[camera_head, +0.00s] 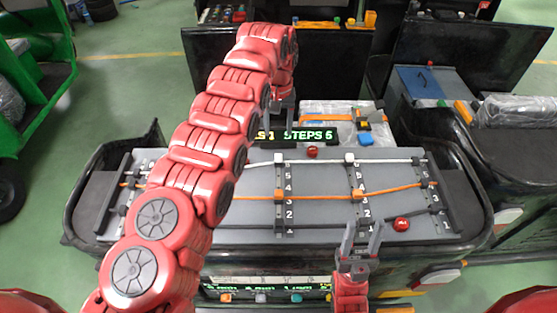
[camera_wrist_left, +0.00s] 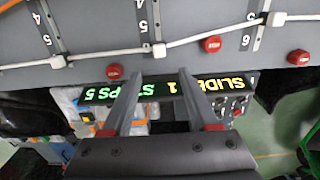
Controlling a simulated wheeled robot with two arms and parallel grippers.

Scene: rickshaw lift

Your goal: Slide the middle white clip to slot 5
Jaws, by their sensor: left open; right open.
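The middle white clip (camera_head: 280,158) sits on the white cable (camera_head: 320,160) at the far end of its rail; in the left wrist view the clip (camera_wrist_left: 159,50) lies beyond the number 5. Another white clip (camera_head: 349,157) is to its right, also beyond 5. A third white clip (camera_wrist_left: 275,19) shows beside a 5 in the left wrist view; my left arm hides it in the head view. My left gripper (camera_wrist_left: 155,90) is open and empty over the board's far edge, close to the middle clip. My right gripper (camera_head: 361,228) is open and empty at the board's near edge.
The grey board (camera_head: 250,215) carries an orange cable (camera_head: 320,194) and a black cable. A display (camera_head: 295,134) reading STEPS 5 or 6 stands behind the far edge. My left arm covers the board's left part.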

